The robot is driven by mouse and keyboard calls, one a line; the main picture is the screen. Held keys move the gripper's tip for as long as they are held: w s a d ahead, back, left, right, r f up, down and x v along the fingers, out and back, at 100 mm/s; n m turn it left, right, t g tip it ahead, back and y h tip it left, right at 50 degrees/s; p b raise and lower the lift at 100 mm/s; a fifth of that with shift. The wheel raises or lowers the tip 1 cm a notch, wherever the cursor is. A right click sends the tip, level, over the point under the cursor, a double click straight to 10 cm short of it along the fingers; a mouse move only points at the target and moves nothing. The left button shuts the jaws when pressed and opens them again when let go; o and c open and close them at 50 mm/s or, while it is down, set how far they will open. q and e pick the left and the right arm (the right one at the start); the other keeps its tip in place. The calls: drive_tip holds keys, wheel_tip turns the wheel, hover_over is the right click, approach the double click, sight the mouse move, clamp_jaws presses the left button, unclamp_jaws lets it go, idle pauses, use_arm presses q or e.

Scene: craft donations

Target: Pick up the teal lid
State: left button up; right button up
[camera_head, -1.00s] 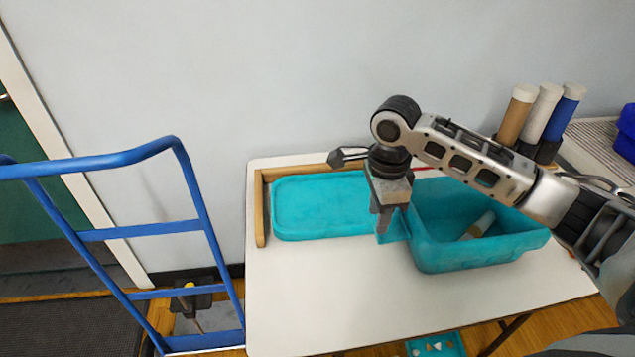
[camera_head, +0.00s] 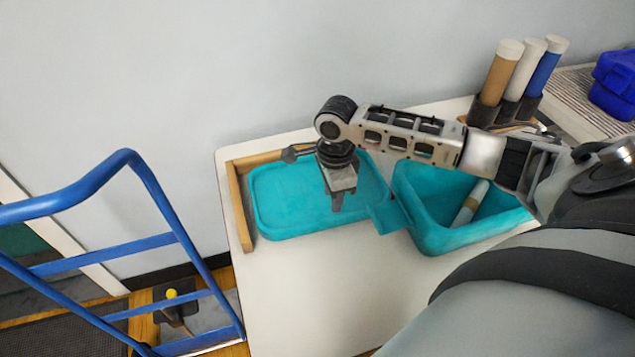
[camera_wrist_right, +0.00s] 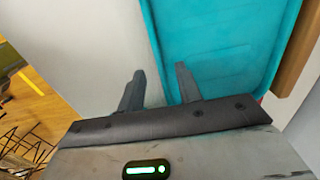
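The teal lid (camera_head: 300,212) lies flat on the white table, left of the teal bin (camera_head: 455,240). It also fills much of the upper right of the right wrist view (camera_wrist_right: 215,40). My right gripper (camera_head: 337,200) points down over the lid's right part, near its front edge. In the right wrist view its two fingers (camera_wrist_right: 160,75) are apart with nothing held, one on each side of the lid's edge line. I cannot tell the height of the fingertips above the lid. My left gripper is not in view.
A wooden strip (camera_head: 238,205) borders the lid's left and back. The bin, with a tube (camera_head: 470,205) inside, stands right of the lid. A blue hand truck (camera_head: 160,190) stands left of the table. The white tabletop (camera_head: 310,290) in front is clear.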

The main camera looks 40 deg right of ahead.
sight(333, 218)
drive_tip(key=shift+s+f, duration=0.15)
drive_tip(key=shift+f, duration=1.5)
drive_tip(key=shift+s+f, duration=0.1)
drive_tip(key=shift+f, duration=1.5)
clamp_jaws()
